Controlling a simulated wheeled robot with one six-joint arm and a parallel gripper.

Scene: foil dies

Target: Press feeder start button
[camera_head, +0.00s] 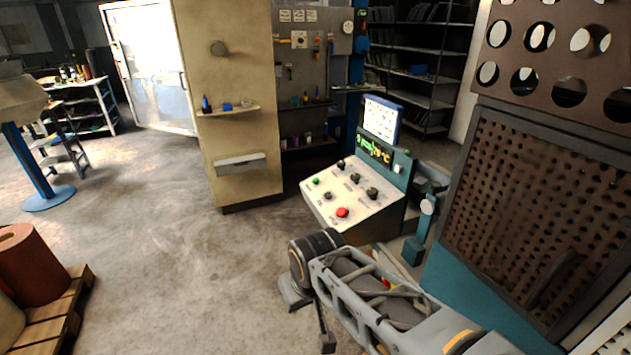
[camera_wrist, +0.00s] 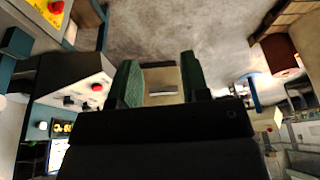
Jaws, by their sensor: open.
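The control console (camera_head: 330,205) stands right of centre in the head view, with a sloped white panel. A small green button (camera_head: 316,181) sits at the panel's left edge. A larger red button (camera_head: 342,212) sits near its front, with several black knobs around. Labels are too small to read. The wrist view is upside down and shows the console (camera_wrist: 70,80) at left with its red button (camera_wrist: 97,87); I cannot make out the green button there. My gripper (camera_wrist: 160,75) is open and empty, its green-padded fingers apart from the console. In the head view my arm is in front of the console.
A yellow panel with another red button (camera_wrist: 55,7) is at the wrist view's top left. A perforated brown machine panel (camera_head: 540,200) stands right of the console. A beige cabinet (camera_head: 230,120) stands behind left. A pallet (camera_head: 65,310) with rolls is at lower left. Middle floor is clear.

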